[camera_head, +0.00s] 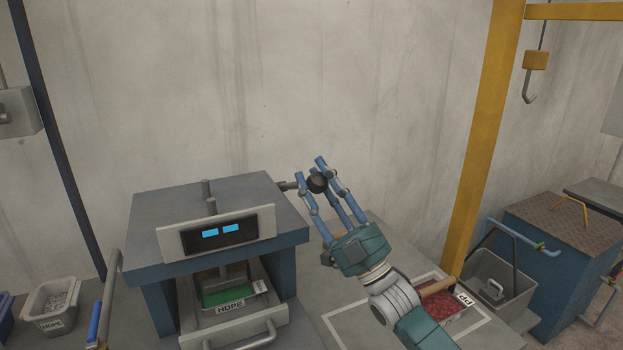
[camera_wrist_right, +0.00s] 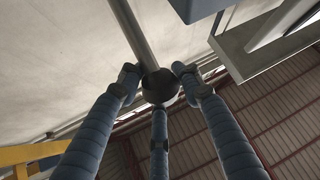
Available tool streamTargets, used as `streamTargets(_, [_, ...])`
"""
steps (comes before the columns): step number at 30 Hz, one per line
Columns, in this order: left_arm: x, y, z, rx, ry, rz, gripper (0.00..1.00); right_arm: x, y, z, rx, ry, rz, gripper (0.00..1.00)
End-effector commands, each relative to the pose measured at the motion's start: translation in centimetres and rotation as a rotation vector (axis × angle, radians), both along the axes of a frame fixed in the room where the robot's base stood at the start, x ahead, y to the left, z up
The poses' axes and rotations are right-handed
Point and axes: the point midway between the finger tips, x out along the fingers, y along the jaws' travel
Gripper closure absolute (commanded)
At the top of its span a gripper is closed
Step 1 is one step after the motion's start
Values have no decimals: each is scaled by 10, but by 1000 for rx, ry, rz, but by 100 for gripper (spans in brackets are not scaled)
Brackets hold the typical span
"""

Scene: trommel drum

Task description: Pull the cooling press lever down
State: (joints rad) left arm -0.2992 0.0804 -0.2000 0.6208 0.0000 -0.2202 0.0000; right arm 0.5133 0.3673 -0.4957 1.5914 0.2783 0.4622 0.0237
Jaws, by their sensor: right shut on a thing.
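The cooling press (camera_head: 200,245) is a blue machine with a grey top and two lit blue windows on its front panel. Its lever (camera_head: 290,185) sticks out from the upper right side and ends in a black ball knob (camera_head: 317,183). My right gripper (camera_head: 318,180) has its blue fingers closed around the knob. The right wrist view shows the knob (camera_wrist_right: 160,86) between the fingertips, with the grey lever rod (camera_wrist_right: 132,32) running up from it. The lever looks roughly level in the head view. My left gripper is not in view.
A drawer with a green HDPE block (camera_head: 222,297) sits under the press. A red PP tray (camera_head: 445,302) lies on the bench to the right, near a grey bin (camera_head: 495,280). A yellow post (camera_head: 485,140) stands behind. A small HDPE bin (camera_head: 52,300) stands left.

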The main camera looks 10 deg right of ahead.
Motion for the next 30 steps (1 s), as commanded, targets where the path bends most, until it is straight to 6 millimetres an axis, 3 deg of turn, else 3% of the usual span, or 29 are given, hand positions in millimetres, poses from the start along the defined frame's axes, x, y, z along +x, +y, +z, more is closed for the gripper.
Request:
streamTargets(1, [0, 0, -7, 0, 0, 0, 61, -2, 0, -12, 3, 12, 7, 100])
streamTargets(6, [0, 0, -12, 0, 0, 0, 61, -8, -2, -22, 5, 13, 8, 100])
streamTargets(23, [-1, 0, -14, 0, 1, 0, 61, -11, -3, -26, 6, 9, 8, 100])
streamTargets(24, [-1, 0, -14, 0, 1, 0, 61, -11, -3, -26, 6, 9, 8, 60])
streamTargets(26, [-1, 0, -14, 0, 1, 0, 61, -11, -3, -26, 5, 9, 7, 48])
streamTargets(30, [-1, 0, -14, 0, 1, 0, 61, -11, -3, -25, 3, 7, 6, 48])
